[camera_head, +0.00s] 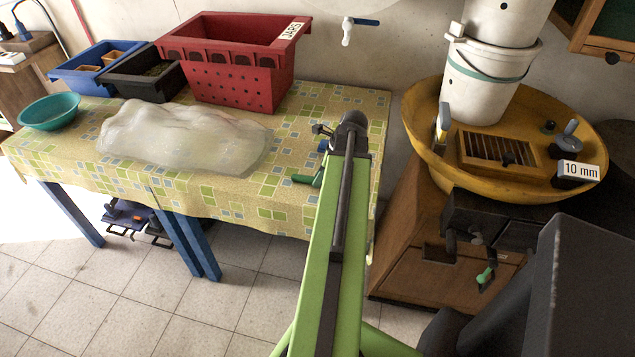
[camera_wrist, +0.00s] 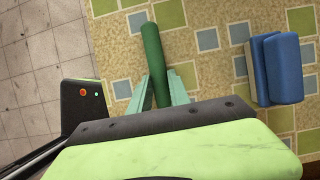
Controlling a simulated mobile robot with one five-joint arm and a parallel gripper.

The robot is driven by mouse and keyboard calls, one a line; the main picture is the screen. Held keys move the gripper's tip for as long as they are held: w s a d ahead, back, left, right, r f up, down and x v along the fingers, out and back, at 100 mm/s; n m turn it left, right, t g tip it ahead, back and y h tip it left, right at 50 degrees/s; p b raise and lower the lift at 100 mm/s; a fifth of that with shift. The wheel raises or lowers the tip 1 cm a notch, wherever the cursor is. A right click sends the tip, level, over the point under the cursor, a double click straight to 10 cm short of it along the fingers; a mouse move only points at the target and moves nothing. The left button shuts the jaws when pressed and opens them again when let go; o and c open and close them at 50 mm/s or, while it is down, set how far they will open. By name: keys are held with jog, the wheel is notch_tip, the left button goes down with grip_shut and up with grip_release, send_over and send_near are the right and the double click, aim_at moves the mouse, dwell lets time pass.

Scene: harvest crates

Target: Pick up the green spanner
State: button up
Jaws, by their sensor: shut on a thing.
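The green spanner (camera_wrist: 153,55) shows in the wrist view as a dark green, rounded bar. It lies between the two pale green fingers of my gripper (camera_wrist: 158,92), which is shut on it. Its lower end is hidden behind my gripper's body. In the head view a dark green piece of it (camera_head: 304,179) shows at the table's right part, just left of my arm. My gripper is mostly hidden behind my arm there. I cannot tell whether the spanner touches the table.
A blue block (camera_wrist: 284,68) lies right of the spanner on the patterned tablecloth (camera_head: 290,115). A crumpled clear plastic sheet (camera_head: 180,135) covers the table's middle. A red crate (camera_head: 225,75), black crate (camera_head: 140,88), blue crate (camera_head: 70,75) and teal bowl (camera_head: 48,112) stand behind and left.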

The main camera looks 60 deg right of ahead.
grip_shut()
dwell(1.0)
jog(key=shift+r+p, duration=0.5)
notch_tip(320, 180, up, 4)
jog(key=p, duration=0.3)
jog(key=shift+f+p, duration=0.1)
jog(key=shift+p, duration=0.3)
jog(key=s+d+r+p, duration=0.1)
jog(key=s+r+p, duration=0.5)
jog(key=s, duration=0.5)
jog(key=shift+s+d, duration=0.25)
jog(key=shift+d, duration=0.15)
jog(key=shift+r, duration=0.1)
